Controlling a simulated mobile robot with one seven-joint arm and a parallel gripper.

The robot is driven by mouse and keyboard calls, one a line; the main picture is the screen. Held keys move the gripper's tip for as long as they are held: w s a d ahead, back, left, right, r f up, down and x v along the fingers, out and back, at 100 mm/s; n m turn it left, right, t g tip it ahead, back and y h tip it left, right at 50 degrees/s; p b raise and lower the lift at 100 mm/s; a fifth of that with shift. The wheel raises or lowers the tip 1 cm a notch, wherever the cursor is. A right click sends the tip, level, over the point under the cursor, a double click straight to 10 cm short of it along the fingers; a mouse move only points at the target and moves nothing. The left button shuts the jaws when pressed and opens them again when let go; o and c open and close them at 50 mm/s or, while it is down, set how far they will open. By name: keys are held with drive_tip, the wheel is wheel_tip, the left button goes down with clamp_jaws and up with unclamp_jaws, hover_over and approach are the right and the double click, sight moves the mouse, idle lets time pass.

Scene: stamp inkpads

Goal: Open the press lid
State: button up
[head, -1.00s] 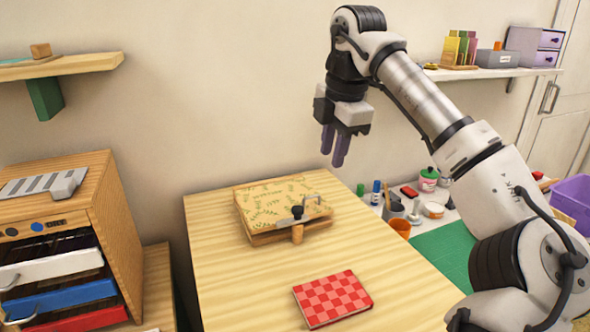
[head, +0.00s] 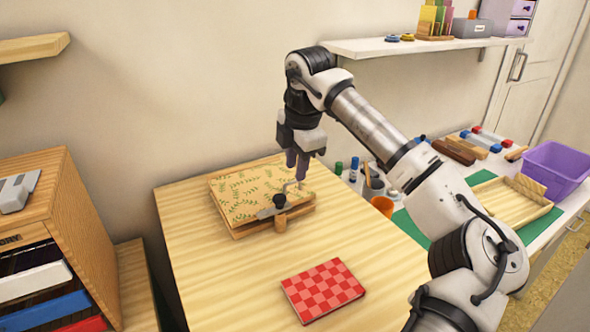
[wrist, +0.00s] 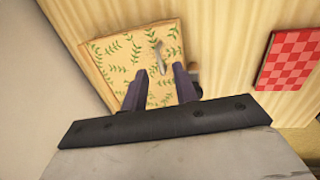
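The press (head: 250,195) is a flat wooden box with a cream, green-leaf-patterned lid, lying on the light wooden table. The lid looks down on its base. A metal bar with a black knob (head: 279,200) and a bent metal handle (head: 293,186) are at its front edge, above a wooden peg (head: 281,222). My gripper (head: 297,171) hangs fingers-down above the lid's right part, near the handle. In the wrist view its two purple fingers (wrist: 158,86) are apart with nothing between them. The lid (wrist: 105,62) and handle (wrist: 160,58) show beyond them. Contact cannot be told.
A red checkered book (head: 322,290) lies in front of the press. A wooden drawer cabinet (head: 62,225) stands at left. At right are an orange cup (head: 382,205), a wooden tray (head: 510,203) and a purple bin (head: 556,168). The table's left front is clear.

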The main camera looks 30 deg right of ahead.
drive_tip(key=shift+w+f, duration=0.15)
drive_tip(key=shift+f, duration=0.6)
drive_tip(key=shift+w+f, duration=0.15)
drive_tip(key=shift+f, duration=0.55)
drive_tip(key=shift+c, duration=0.3)
clamp_jaws()
